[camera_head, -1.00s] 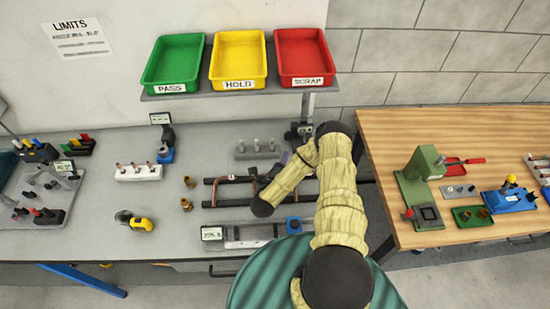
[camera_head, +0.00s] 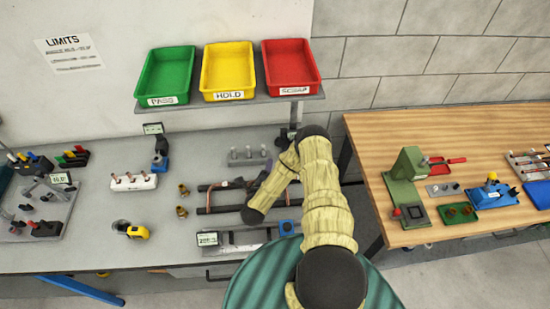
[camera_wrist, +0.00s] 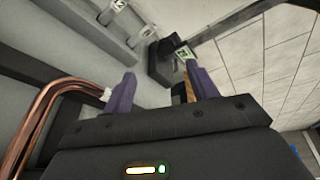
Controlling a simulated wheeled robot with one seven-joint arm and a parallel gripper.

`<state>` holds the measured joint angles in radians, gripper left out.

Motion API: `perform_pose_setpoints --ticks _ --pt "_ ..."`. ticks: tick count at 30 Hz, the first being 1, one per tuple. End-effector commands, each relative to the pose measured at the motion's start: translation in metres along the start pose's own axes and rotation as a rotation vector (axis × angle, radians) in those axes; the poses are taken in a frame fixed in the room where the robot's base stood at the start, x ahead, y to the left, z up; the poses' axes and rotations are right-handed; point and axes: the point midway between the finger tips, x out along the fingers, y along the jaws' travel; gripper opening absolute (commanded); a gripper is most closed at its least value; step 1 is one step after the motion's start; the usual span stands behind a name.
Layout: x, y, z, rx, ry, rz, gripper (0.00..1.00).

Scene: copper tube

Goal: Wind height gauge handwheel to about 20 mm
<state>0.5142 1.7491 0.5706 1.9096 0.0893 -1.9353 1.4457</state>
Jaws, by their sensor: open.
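My gripper (camera_wrist: 162,92) shows in the wrist view as two purple fingers held wide apart with nothing between them. In the head view it is mostly hidden behind my arm, above the rack of copper tube. A small instrument with a post, a blue base (camera_head: 160,162) and a display (camera_head: 153,128) stands left of the rack; it may be the height gauge. I cannot make out its handwheel or reading.
Copper tubes (camera_wrist: 45,115) lie left of the fingers in the wrist view. Green (camera_head: 165,75), yellow (camera_head: 228,70) and red (camera_head: 289,67) trays sit on a raised shelf. A measuring bench with a display (camera_head: 208,239) stands in front. A wooden table (camera_head: 390,140) is at right.

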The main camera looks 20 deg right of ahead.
Motion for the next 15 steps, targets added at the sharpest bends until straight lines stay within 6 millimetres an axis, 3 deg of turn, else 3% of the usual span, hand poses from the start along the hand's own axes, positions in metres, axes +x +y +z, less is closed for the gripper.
perform_pose_setpoints --ticks 7,15 --pt "0.021 -0.003 0.053 -0.276 -0.210 0.153 0.59" --pt "0.013 -0.012 0.100 -0.675 -0.445 0.309 0.59"
